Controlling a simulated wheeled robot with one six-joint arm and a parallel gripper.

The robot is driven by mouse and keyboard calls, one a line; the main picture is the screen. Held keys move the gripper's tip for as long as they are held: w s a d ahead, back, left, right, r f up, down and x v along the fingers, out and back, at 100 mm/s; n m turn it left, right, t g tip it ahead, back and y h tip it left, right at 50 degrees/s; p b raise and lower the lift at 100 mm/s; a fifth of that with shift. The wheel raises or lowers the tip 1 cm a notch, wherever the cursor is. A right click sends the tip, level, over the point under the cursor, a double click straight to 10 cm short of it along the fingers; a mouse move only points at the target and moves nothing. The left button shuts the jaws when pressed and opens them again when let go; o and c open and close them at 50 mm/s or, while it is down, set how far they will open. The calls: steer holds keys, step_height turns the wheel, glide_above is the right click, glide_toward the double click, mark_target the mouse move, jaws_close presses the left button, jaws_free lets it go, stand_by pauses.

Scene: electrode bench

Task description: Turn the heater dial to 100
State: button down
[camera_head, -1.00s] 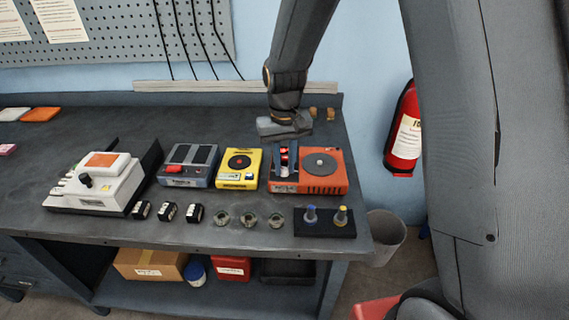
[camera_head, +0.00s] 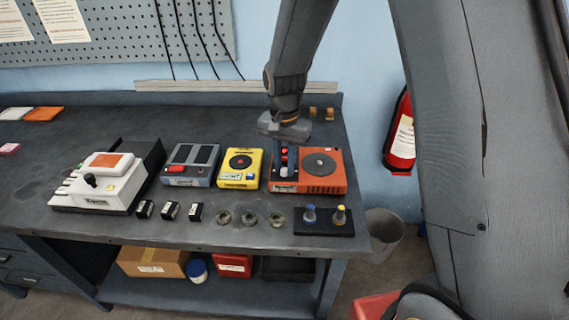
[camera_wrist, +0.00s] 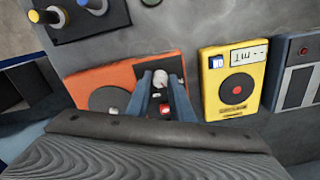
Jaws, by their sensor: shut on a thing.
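The heater (camera_head: 328,184) is an orange unit at the right of the bench, with a round grey plate on top and a dark control strip on its left side. It also shows in the wrist view (camera_wrist: 85,83). My gripper (camera_head: 284,173) points down over that strip. In the wrist view its two blue-grey fingers (camera_wrist: 161,80) close around a small pale knob, which appears to be the heater dial (camera_wrist: 160,77). A red spot shows between the fingers, nearer the palm. The dial's scale and its setting are too small or hidden to read.
A yellow unit (camera_head: 239,168) stands close to the heater's left, with a grey unit (camera_head: 190,165) beyond it. A dark holder (camera_head: 324,229) with two knobbed pieces lies in front. Several glass rings and black blocks line the front edge. Two small tan pieces stand behind the heater.

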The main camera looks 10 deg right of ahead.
mark_target(285, 169)
steer(key=shift+w, duration=0.1)
steer(key=shift+r, duration=0.1)
stand_by(0.3)
steer(key=c, duration=1.6)
jaws_free()
steer(key=shift+o, duration=0.2)
steer(key=shift+r+b, duration=1.1)
steer(key=shift+r, duration=2.75)
